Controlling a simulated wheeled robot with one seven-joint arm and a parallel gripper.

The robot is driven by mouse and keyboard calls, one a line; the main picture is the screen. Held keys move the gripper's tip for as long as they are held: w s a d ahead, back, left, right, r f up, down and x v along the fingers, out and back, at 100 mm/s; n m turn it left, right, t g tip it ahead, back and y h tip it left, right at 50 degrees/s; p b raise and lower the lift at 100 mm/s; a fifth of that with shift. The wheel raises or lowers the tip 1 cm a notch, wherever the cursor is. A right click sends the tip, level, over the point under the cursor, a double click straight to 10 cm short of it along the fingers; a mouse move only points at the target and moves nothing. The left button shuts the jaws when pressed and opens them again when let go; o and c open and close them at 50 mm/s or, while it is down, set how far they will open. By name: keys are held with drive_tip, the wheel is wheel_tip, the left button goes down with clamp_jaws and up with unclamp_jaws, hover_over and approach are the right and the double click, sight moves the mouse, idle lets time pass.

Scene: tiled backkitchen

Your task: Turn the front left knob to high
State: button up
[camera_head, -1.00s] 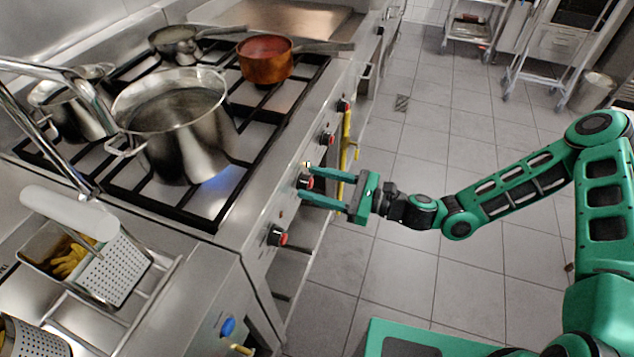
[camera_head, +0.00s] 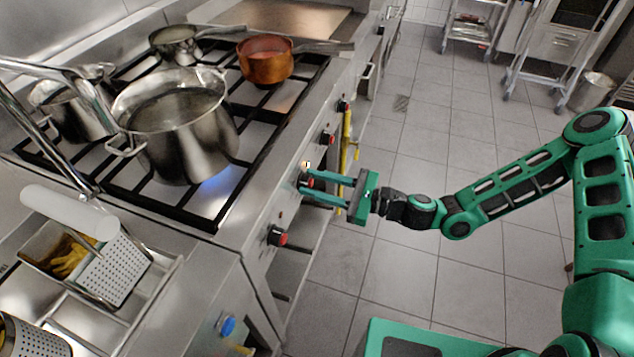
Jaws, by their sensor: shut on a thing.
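Red-and-black knobs run along the stove's front panel. The nearest knob (camera_head: 277,236) is free. The second knob from the near end (camera_head: 308,183) sits between the two fingers of my green gripper (camera_head: 305,181), which is shut on it. The fingers hide part of that knob, so its setting is hard to read. Further along are a third knob (camera_head: 327,139) and a fourth knob (camera_head: 343,106), both untouched. A blue glow shows under the large steel pot (camera_head: 195,150) on the near burner.
A copper pan (camera_head: 265,64) and other steel pots stand on the stove. A perforated basket (camera_head: 110,270) is at the lower left.

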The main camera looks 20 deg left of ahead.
drive_tip(key=shift+w+n, duration=0.1)
drive_tip(key=shift+n, duration=4)
drive_tip(key=o, duration=1)
drive_tip(key=shift+o, duration=0.2)
drive_tip(key=shift+d, duration=0.1)
drive_tip(key=d, duration=1)
drive_tip(key=shift+s+d, duration=0.35)
drive_tip(key=shift+s, duration=0.1)
